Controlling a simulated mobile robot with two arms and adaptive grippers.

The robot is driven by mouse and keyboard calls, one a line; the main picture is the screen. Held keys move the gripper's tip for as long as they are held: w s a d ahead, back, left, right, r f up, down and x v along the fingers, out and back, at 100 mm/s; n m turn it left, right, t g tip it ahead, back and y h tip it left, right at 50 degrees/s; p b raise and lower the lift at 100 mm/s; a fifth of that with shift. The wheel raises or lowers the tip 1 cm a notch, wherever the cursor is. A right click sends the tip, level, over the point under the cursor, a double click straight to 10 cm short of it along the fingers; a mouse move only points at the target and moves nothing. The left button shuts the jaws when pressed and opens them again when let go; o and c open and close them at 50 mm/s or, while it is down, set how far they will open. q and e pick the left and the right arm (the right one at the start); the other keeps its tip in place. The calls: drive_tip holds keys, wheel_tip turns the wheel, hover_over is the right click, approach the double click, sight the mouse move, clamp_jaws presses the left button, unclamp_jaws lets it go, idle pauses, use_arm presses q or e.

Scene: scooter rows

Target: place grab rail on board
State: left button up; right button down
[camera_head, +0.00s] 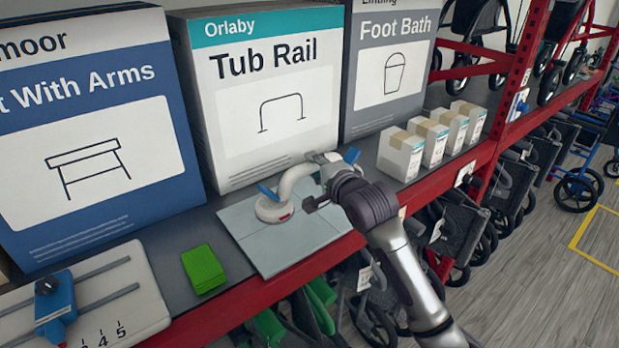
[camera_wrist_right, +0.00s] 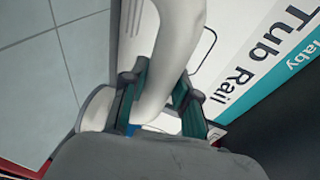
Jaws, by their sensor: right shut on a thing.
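The grab rail (camera_head: 288,184) is a white curved handle with a round cup at its near end and blue levers. My right gripper (camera_head: 318,178) is shut on its bar, toward the far end. In the right wrist view the white bar (camera_wrist_right: 180,40) passes between the green-lined fingers of the gripper (camera_wrist_right: 160,100). The board (camera_head: 290,248) is a pale grey tiled panel lying on the shelf. The rail's near cup shows over the board's left part; I cannot tell whether it touches. The far end is partly hidden by my gripper. My left gripper is not in view.
A Tub Rail box (camera_head: 265,100) stands right behind the board. A green pad stack (camera_head: 203,268) and a white slider device (camera_head: 130,290) lie to the left. Several small white boxes (camera_head: 400,155) stand to the right. A red shelf edge (camera_head: 240,310) runs in front.

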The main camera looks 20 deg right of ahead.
drive_tip(key=shift+w+a+f, duration=0.1)
drive_tip(key=shift+w+f, duration=0.25)
drive_tip(key=shift+w, duration=0.3)
drive_tip(key=shift+w+a+f, duration=0.1)
drive_tip(key=shift+w+f, duration=0.25)
drive_tip(key=shift+w, duration=0.25)
wheel_tip(320, 180, down, 3)
drive_tip(key=shift+f+p, duration=0.1)
drive_tip(key=shift+p, duration=0.65)
drive_tip(key=shift+f, duration=0.35)
drive_tip(key=c, duration=0.9)
unclamp_jaws()
drive_tip(key=shift+s+f, duration=0.1)
drive_tip(key=shift+f, duration=0.05)
drive_tip(key=b+v, duration=0.2)
drive_tip(key=v, duration=1)
